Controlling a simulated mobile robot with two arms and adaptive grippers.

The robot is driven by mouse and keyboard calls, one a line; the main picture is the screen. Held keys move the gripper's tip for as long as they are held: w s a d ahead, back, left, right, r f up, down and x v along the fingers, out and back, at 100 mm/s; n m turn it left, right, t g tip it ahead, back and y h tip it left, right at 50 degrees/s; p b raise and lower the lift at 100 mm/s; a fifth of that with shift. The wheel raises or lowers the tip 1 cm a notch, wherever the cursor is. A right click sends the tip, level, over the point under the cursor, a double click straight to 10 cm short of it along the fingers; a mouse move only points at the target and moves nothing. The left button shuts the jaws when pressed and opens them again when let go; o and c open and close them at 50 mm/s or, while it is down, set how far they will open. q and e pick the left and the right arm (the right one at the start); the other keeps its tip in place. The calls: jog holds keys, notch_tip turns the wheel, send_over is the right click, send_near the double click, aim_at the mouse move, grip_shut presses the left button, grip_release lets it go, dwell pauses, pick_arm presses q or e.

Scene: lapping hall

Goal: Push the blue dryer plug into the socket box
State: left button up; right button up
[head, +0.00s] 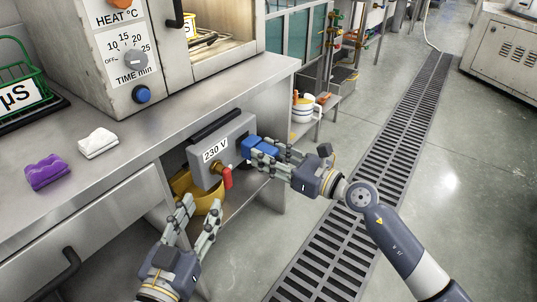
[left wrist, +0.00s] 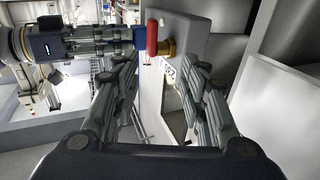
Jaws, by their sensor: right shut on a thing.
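My right gripper (head: 265,155) is shut on the plug from the right. A red handle (head: 228,178) on a brass fitting (head: 216,168) sticks out of the box's front; it also shows in the left wrist view (left wrist: 151,38). My left gripper (head: 202,207) is open and empty, below and in front of the box.
A yellow container (head: 208,204) stands behind my left gripper, under the box. On the steel bench (head: 135,125) lie a purple cloth (head: 48,172) and a white cloth (head: 98,143) near a dryer cabinet (head: 90,60) with a blue knob. The floor to the right, with a drain grate (head: 380,170), is clear.

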dwell(0.5)
pick_arm(q)
jog(key=shift+f, duration=0.3)
jog(key=shift+s+a+f+g, duration=0.1)
jog(key=shift+f+g, duration=0.2)
jog(key=shift+f, duration=0.1)
pick_arm(e)
jog(key=shift+x, duration=1.2)
pick_arm(q)
jog(key=shift+r, duration=0.1)
pick_arm(e)
jog(key=shift+x, duration=0.8)
jog(key=o, duration=1.3)
jog(key=shift+c, duration=0.2)
jog(key=shift+s+d, duration=0.3)
jog(key=shift+d, duration=0.15)
jog(key=v, duration=1.1)
jog(key=shift+c, duration=0.5)
